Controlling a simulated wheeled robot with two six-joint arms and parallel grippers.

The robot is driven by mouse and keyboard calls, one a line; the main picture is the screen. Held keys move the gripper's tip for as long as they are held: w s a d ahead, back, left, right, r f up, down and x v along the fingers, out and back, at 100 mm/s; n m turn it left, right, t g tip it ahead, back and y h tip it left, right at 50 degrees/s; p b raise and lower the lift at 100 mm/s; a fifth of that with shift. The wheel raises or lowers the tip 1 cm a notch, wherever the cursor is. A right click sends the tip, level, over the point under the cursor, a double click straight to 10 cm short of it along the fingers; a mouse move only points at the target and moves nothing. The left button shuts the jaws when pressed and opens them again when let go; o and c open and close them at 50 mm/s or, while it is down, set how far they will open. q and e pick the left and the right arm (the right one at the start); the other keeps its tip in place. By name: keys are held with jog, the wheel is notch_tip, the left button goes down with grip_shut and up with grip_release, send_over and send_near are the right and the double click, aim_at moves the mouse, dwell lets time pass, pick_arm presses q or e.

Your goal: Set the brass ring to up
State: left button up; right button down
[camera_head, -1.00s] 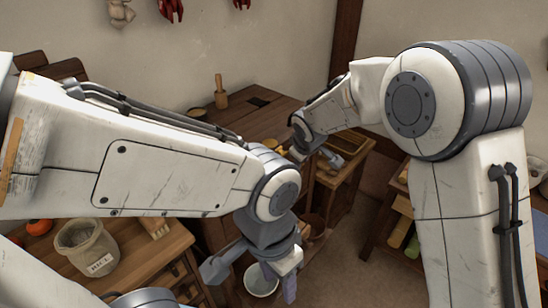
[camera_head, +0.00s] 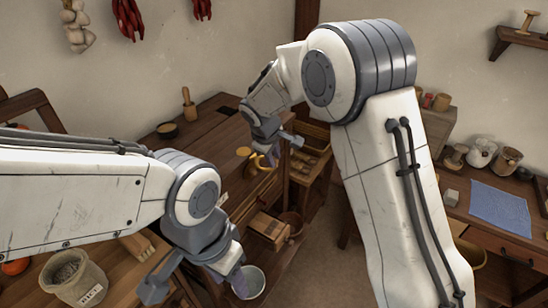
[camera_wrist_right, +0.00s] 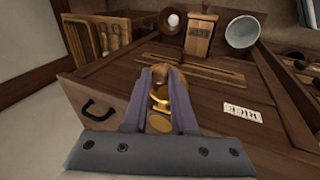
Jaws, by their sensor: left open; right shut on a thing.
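The brass ring (camera_head: 262,161) is at the front of the dark wooden cabinet, in the middle of the head view. My right gripper (camera_head: 279,155) is at it. In the right wrist view the jaws of my right gripper (camera_wrist_right: 159,85) are closed on the brass ring (camera_wrist_right: 158,98), which shows as a gold piece between the fingers. The fingers hide part of it, and I cannot tell which way it is set. My left gripper (camera_head: 198,286) is open and empty at the lower left, apart from the ring.
A sack (camera_head: 72,278) stands on the bench at lower left. A wooden pestle (camera_head: 188,104) stands on the cabinet top. A blue cloth (camera_head: 499,208) lies on the right-hand table. A black handle (camera_wrist_right: 101,108) shows in the wrist view.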

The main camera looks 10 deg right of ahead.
jog(key=shift+w+a+r, duration=0.2)
jog(key=shift+a, duration=0.05)
jog(key=c, duration=0.7)
grip_release()
jog(key=shift+d+f, duration=0.1)
jog(key=shift+s, duration=0.1)
jog(key=b+v, duration=0.1)
jog(key=v, duration=0.9)
jog(key=shift+s+r, duration=0.1)
jog(key=shift+r, duration=0.1)
jog(key=s+f+m+g+y, duration=0.1)
jog(key=s+f, duration=0.1)
jog(key=s, duration=0.8)
jog(key=s+f+m+g+y, duration=0.1)
jog(key=s, duration=1)
jog(key=s+f+g+y, duration=0.1)
jog(key=s+f+g, duration=0.1)
jog(key=s, duration=0.9)
jog(key=shift+s+d+f+m, duration=0.25)
jog(key=shift+f+m, duration=0.05)
jog(key=shift+m, duration=0.1)
